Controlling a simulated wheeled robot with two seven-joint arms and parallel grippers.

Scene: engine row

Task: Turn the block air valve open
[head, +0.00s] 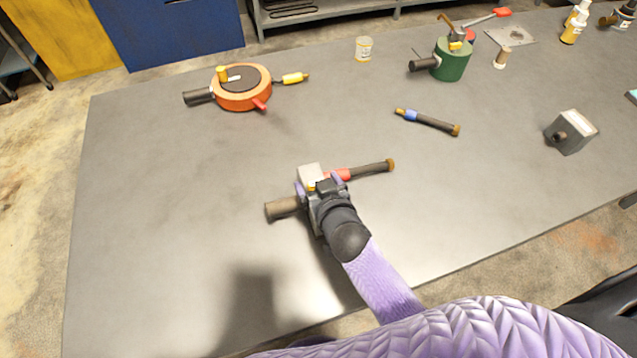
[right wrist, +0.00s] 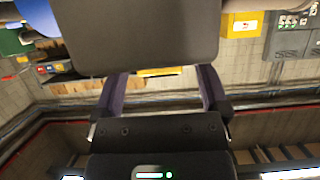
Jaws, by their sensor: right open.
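The block air valve (head: 311,173) is at the middle of the table, a pale grey block with a dark pipe stub at left and a red collar with a brass-tipped hose at right. A small yellow part shows at its near side. My right gripper (head: 319,184) is at the block's near side, its two purple fingers open and apart. In the right wrist view the grey block (right wrist: 135,35) fills the top, beyond the fingertips, with a yellow strip (right wrist: 160,72) between the fingers. The gripper hides much of the valve; I cannot tell whether the fingers touch it. My left gripper is out of view.
An orange round valve (head: 240,97) stands at the back left and a green cylindrical valve (head: 453,62) at the back right. A loose blue-collared hose (head: 428,121), a jar (head: 364,49) and a grey box (head: 570,133) lie around. The table's left front is clear.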

